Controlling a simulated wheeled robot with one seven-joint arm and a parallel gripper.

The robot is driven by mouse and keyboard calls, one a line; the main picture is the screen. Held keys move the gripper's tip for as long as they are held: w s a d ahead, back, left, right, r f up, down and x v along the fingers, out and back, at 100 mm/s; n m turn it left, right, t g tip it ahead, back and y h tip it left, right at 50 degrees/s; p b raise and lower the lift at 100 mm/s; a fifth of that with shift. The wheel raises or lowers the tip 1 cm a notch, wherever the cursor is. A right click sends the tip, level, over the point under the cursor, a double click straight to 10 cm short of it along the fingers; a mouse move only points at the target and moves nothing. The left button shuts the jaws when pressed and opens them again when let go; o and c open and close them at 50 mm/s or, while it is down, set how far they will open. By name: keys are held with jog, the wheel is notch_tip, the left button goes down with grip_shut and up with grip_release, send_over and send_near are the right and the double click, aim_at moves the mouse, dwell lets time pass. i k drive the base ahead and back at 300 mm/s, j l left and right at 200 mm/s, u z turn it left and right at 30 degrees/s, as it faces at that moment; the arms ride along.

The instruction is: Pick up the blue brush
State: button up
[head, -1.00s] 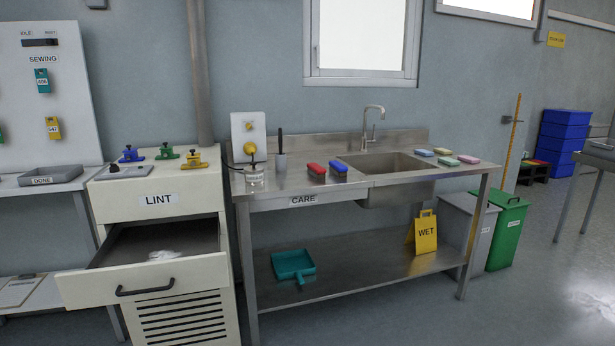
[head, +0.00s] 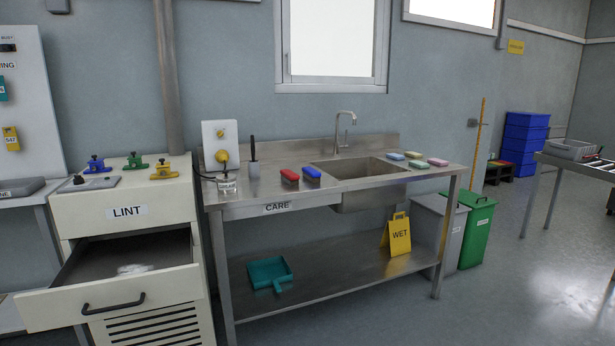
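The blue brush (head: 311,174) lies on the steel sink bench, just left of the sink basin. A red brush (head: 289,176) of similar shape lies close beside it on the left. Both show coloured backs on top. My gripper is not in the head view, so I cannot see its state or its place relative to the brush.
The steel bench (head: 240,195) also holds a dark-handled tool (head: 253,158), several sponges (head: 417,162) and a tap (head: 341,132). At left, the LINT cabinet's drawer (head: 92,308) stands open, jutting forward. A yellow WET sign (head: 398,237) stands on the lower shelf.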

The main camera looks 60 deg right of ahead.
aim_at(313, 175)
jog(key=z, duration=0.95)
jog(key=i+l+u, duration=0.35)
jog(key=l+u, duration=0.15)
jog(key=l, duration=1.85)
jog(key=l+u, duration=0.45)
jog(key=l, duration=1.9)
